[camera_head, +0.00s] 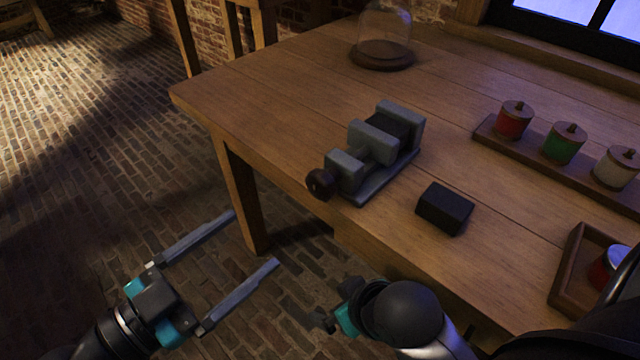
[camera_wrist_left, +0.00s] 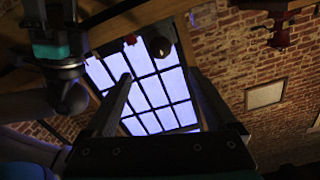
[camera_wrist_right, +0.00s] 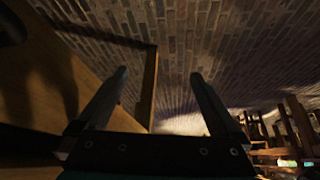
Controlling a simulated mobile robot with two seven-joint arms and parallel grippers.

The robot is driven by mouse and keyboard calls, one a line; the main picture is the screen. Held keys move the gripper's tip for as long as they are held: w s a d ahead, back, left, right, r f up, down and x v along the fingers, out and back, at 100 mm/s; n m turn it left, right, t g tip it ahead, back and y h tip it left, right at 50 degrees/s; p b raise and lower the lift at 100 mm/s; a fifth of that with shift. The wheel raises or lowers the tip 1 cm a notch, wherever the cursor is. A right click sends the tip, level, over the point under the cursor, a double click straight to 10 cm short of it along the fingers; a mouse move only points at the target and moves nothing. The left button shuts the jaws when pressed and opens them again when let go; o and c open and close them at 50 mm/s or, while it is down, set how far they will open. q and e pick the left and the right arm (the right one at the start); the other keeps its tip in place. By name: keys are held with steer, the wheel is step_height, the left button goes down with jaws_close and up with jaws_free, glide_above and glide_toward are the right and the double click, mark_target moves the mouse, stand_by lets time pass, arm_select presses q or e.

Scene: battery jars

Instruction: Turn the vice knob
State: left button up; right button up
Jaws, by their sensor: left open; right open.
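The grey vice (camera_head: 375,150) stands on the wooden table near its front edge. Its dark round knob (camera_head: 320,184) faces the front left and sticks out at the edge. My left gripper (camera_head: 256,238) is open and empty, off the table's front-left side, lower left of the knob and apart from it. In the left wrist view, a dark round shape (camera_wrist_left: 160,47) beyond the fingers may be the knob. My right gripper (camera_head: 322,318) is in front of the table, partly hidden by its own arm. In the right wrist view its fingers (camera_wrist_right: 158,77) are spread with nothing between them.
A black block (camera_head: 444,208) lies right of the vice. A rack (camera_head: 485,128) with red, green and pale jars stands at the right, and a wooden tray (camera_head: 565,270) is nearer. A glass dome (camera_head: 383,35) is at the back. The table's left part is clear.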

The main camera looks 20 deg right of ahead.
arm_select(q)
glide_toward(315, 190)
steer(key=d, duration=0.2)
steer(key=b+x, duration=0.1)
steer(key=x, duration=0.3)
steer(key=shift+w+d+b, duration=0.15)
steer(key=shift+w+b, duration=0.2)
steer(key=shift+w, duration=0.15)
steer(key=shift+b+x, duration=0.5)
steer(key=shift+x, duration=0.95)
steer(key=shift+b+x, duration=0.35)
steer(key=shift+x, duration=0.55)
arm_select(e)
steer(key=w+a+t+y, duration=0.3)
steer(key=w+a+t, duration=0.1)
steer(key=a, duration=0.3)
steer(key=shift+w+t, duration=0.25)
steer(key=shift+t, duration=0.65)
steer(key=shift+r, duration=0.15)
arm_select(q)
steer(key=shift+c, duration=0.2)
